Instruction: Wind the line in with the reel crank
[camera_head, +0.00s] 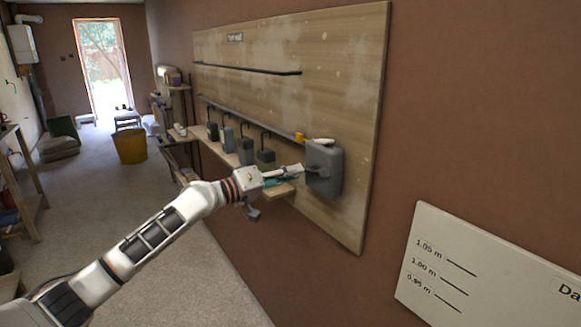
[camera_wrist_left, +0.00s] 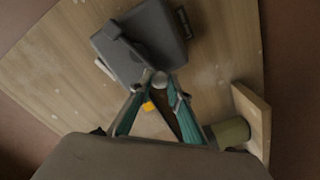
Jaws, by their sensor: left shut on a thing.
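The reel is a dark grey box (camera_head: 328,166) mounted near the right end of the wooden wall board. It also shows at the top of the left wrist view (camera_wrist_left: 150,40). Its crank (camera_head: 314,172) is on the side facing my left arm. In the left wrist view the crank arm runs down to a round grey knob (camera_wrist_left: 160,79). My left gripper (camera_head: 296,171) is at the crank, with its teal fingers closed on the knob. The fingers partly hide the knob in the head view. I cannot make out the line. My right gripper is not in view.
Several dark blocks hang on hooks along the wooden board (camera_head: 300,65) left of the reel. A small wooden shelf (camera_wrist_left: 256,115) with a green cylinder (camera_wrist_left: 229,132) is close to the gripper. A height sign (camera_head: 480,262) is at the right. The floor (camera_head: 110,200) at left is mostly clear.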

